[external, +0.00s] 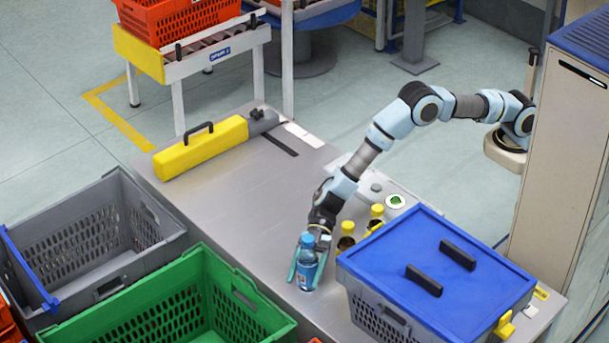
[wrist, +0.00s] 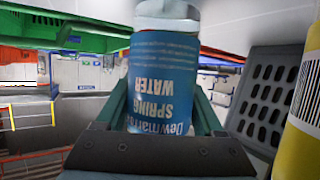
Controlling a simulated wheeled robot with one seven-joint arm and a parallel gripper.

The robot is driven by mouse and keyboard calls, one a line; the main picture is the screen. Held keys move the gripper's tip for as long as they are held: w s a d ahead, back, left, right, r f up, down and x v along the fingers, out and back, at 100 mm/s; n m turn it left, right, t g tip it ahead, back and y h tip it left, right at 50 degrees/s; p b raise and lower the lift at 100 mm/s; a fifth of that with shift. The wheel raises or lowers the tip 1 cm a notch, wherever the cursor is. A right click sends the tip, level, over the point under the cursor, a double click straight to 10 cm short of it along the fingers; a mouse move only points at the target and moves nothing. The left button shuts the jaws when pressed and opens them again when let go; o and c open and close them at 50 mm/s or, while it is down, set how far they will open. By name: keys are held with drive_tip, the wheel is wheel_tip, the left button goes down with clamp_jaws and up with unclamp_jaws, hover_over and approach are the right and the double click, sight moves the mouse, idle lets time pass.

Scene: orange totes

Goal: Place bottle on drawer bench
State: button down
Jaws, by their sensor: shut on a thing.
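A clear bottle with a blue label (external: 307,265) and blue cap is upright at the front of the grey metal bench (external: 240,205). My gripper (external: 304,272) is shut on it, with a teal finger on each side. In the wrist view the label (wrist: 162,85) reads "SPRING WATER" upside down and fills the space between the fingers (wrist: 165,110). The bottle's base appears at or very near the bench surface; I cannot tell if it touches.
A grey crate with a blue lid (external: 435,270) stands close right of the bottle. Yellow-capped bottles (external: 346,243) stand just behind. A green crate (external: 185,305) and a grey crate (external: 95,245) are at left. A yellow case (external: 200,148) lies at the bench's far end; the bench middle is clear.

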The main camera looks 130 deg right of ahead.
drive_tip(key=shift+f, duration=0.15)
drive_tip(key=shift+c, duration=1.4)
unclamp_jaws()
drive_tip(key=shift+r, duration=0.2)
drive_tip(key=b+v, duration=0.2)
drive_tip(key=v, duration=1)
drive_tip(key=shift+r, duration=0.1)
